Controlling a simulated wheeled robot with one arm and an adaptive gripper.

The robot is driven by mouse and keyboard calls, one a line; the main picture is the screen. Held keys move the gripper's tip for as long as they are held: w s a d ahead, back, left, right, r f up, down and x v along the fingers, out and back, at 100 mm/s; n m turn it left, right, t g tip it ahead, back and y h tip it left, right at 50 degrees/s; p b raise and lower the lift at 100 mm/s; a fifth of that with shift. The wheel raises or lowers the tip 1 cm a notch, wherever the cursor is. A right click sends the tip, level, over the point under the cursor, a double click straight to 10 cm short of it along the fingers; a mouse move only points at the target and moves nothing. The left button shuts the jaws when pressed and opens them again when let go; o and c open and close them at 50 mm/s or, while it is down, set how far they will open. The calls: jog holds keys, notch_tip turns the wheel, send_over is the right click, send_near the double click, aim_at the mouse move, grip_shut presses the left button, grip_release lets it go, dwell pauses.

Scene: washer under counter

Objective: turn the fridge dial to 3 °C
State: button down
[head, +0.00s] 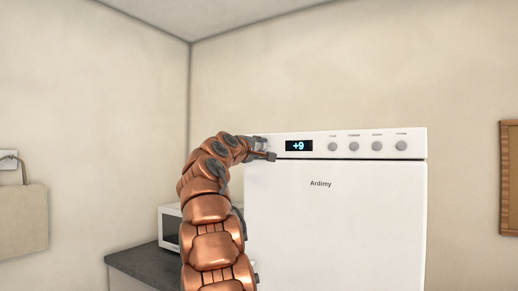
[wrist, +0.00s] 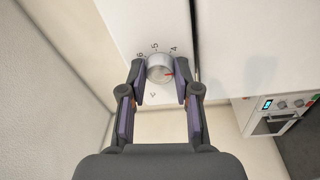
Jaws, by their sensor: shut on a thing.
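The white fridge (head: 335,220) has a control strip along its top, with a display (head: 298,146) reading +9. The dial (wrist: 157,66) is a round silver knob, seen close in the wrist view. Marks 6, 5 and 4 show around its far side, and a °C sign shows on its near side. Its red pointer lies at the right, clockwise past the 4; any mark there is hidden by the right finger. My gripper (wrist: 159,79) is shut on the dial, one finger on each side. In the head view my gripper (head: 266,149) covers the dial at the strip's left end.
Several small round buttons (head: 354,146) sit right of the display. A microwave (head: 169,226) stands on a dark counter (head: 145,262) left of the fridge. A bag (head: 22,215) hangs on the left wall, and a wooden frame (head: 508,180) on the right wall.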

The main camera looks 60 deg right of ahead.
jog(key=c, duration=0.8)
grip_release()
jog(key=shift+s+a, duration=0.1)
jog(key=shift+a, duration=0.95)
jog(key=shift+s+a+f, duration=0.15)
jog(key=shift+a+f, duration=0.05)
jog(key=shift+a, duration=0.3)
send_near(261, 147)
jog(key=shift+s+a+f, duration=0.15)
jog(key=shift+a, duration=1.55)
